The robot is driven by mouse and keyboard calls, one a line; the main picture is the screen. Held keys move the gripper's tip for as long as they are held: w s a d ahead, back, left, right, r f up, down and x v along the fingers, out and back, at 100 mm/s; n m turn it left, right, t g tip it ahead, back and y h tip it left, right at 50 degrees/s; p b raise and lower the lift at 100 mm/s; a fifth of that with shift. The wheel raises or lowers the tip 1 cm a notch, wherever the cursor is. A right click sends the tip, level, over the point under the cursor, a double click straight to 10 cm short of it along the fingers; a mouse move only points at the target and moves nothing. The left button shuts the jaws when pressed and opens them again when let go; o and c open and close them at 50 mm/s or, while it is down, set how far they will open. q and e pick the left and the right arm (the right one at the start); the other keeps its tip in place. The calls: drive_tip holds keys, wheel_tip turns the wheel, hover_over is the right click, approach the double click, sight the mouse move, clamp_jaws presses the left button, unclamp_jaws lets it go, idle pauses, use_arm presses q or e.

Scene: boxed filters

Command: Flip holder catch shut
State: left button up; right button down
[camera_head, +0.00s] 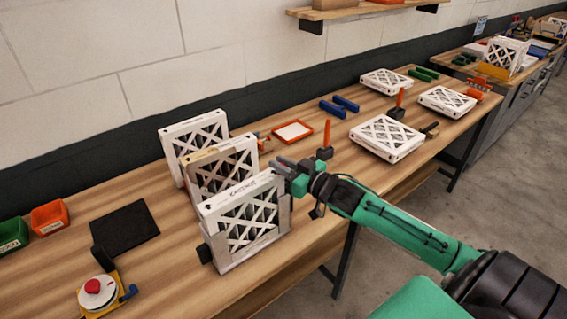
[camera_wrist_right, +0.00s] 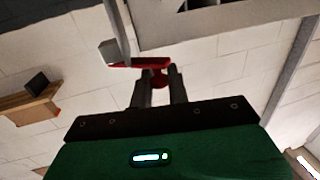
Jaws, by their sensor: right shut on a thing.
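A white-framed boxed filter (camera_head: 238,203) with lattice faces stands upright in a grey holder (camera_head: 284,214) near the front edge of the bench. My right gripper (camera_head: 283,167) is at the holder's top right corner, with its arm reaching in from the right. In the right wrist view the gripper (camera_wrist_right: 160,84) is shut on a red catch (camera_wrist_right: 138,65), whose red bar extends left beside a grey post. In the head view the catch is hidden by the gripper. My left gripper does not show.
Two more filters (camera_head: 194,136) (camera_head: 222,167) stand upright close behind. Several filters lie flat to the right, such as one white filter (camera_head: 387,137). A black mat (camera_head: 124,228) and a red-knobbed device (camera_head: 97,292) are at left. An orange tray (camera_head: 292,131) lies behind my gripper.

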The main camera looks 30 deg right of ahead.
drive_tip(key=shift+w+a+m+t+h+p, duration=0.2)
drive_tip(key=shift+m+h, duration=0.35)
drive_tip(key=shift+h, duration=0.3)
drive_tip(key=shift+w+a+m+t+h+p, duration=0.15)
drive_tip(key=shift+m+h, duration=0.4)
drive_tip(key=shift+h, duration=0.3)
drive_tip(key=shift+w+a+m+h, duration=0.1)
drive_tip(key=shift+w+m+h, duration=0.2)
drive_tip(key=shift+m+h, duration=0.65)
drive_tip(key=shift+w+a+m+h+b, duration=0.15)
drive_tip(key=shift+m+h, duration=0.25)
drive_tip(key=shift+h, duration=0.4)
drive_tip(key=shift+w+d+m+h+b, duration=0.1)
drive_tip(key=shift+w+m+h+b, duration=0.2)
drive_tip(key=shift+h, duration=0.45)
drive_tip(key=shift+w+a+m+h+b, duration=0.15)
drive_tip(key=shift+m+h, duration=0.3)
drive_tip(key=shift+h, duration=0.35)
drive_tip(key=shift+d+m+g+h, duration=0.15)
drive_tip(key=shift+m+g+h, duration=0.2)
drive_tip(key=shift+g, duration=0.2)
drive_tip(key=c, duration=1.4)
unclamp_jaws()
drive_tip(key=shift+c, duration=0.2)
